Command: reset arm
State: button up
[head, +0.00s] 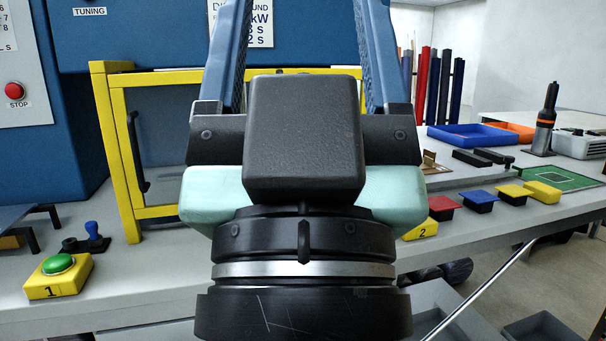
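My gripper (305,35) fills the middle of the head view, its black wrist and body at the bottom and its two blue fingers pointing away from me. The fingers stand wide apart with nothing seen between them, and their tips reach the top edge of the picture. Behind it stands a blue machine (140,40) with a yellow frame (125,150) around an opening. The gripper body hides the middle of this frame and part of the bench. I cannot tell how far the fingers are from the machine.
A green button on a yellow box marked 1 (58,276) sits front left; a yellow box marked 2 (422,230) is partly hidden. Red, blue and yellow blocks (480,200) line the right bench (480,225). A red stop button (15,91) is at left. Blue and orange trays (465,137) stand back right.

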notch_tip(320, 180, up, 26)
jog(key=p, duration=2.4)
jog(key=shift+r, duration=0.25)
